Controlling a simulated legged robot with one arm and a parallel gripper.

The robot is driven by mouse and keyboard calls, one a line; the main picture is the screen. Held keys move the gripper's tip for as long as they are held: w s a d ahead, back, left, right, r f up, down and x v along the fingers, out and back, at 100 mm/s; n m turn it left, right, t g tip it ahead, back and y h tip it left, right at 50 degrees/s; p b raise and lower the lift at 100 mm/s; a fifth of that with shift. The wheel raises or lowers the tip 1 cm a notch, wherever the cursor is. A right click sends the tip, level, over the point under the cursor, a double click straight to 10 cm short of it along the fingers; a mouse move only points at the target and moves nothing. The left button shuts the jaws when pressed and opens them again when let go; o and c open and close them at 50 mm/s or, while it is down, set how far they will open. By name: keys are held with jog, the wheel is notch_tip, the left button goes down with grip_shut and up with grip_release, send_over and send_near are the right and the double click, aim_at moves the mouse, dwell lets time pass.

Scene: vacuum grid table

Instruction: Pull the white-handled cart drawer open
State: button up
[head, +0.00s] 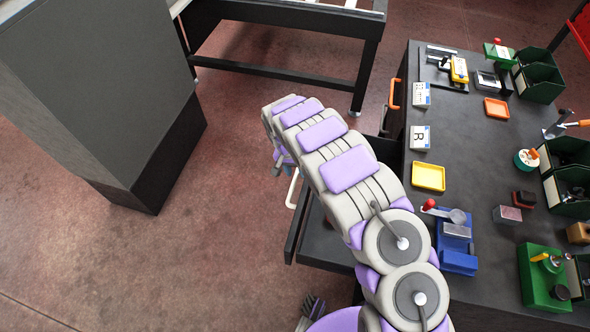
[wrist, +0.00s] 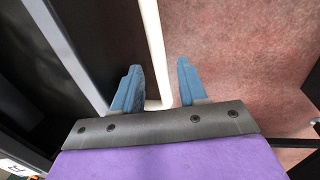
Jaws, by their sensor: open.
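The white handle (head: 293,188) is on the dark drawer front (head: 297,232) at the left side of the cart (head: 455,120). In the head view the drawer stands out from the cart body, with part of its dark inside showing. My gripper (head: 281,163) is at the far end of my arm, just above the handle, and partly hidden by the arm. In the wrist view, the white handle (wrist: 152,35) runs between the two blue fingers of my gripper (wrist: 159,66), nearer the left one. The fingers are apart and not closed on it.
An orange handle (head: 393,93) sits farther back on the same cart side. The cart top carries a yellow tray (head: 428,176), a blue fixture (head: 457,240) and green bins (head: 538,76). A grey cabinet (head: 100,90) stands left. The reddish floor (head: 235,220) between is clear.

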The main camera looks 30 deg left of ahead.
jog(key=a+r+p, duration=0.2)
jog(key=a+r, duration=0.1)
jog(key=r, duration=1.3)
jog(key=shift+s+a+r+p, duration=0.15)
jog(key=shift+s+r+p, duration=0.1)
jog(key=shift+r+p, duration=0.15)
jog(key=w+d+r+m, duration=0.1)
jog(key=w+d+r, duration=0.1)
jog(key=d+r, duration=0.35)
jog(key=w+d+r, duration=0.1)
jog(key=d+r, duration=0.2)
jog(key=d, duration=0.5)
jog(key=s+d+r+m, duration=0.1)
jog(key=s+d+r, duration=0.25)
jog(key=d, duration=0.35)
jog(key=s+d+r+g, duration=0.1)
jog(key=s+d+r, duration=0.1)
jog(key=d+r, duration=0.35)
jog(key=s+d+r+m, duration=0.1)
jog(key=s+d+r, duration=0.15)
jog(key=d, duration=0.55)
jog(key=s+d+y, duration=0.1)
jog(key=s+d, duration=0.3)
jog(key=s, duration=0.9)
jog(key=s+d+f+g+y, duration=0.1)
jog(key=s+d, duration=0.4)
jog(key=s, duration=0.8)
jog(key=shift+n, duration=0.3)
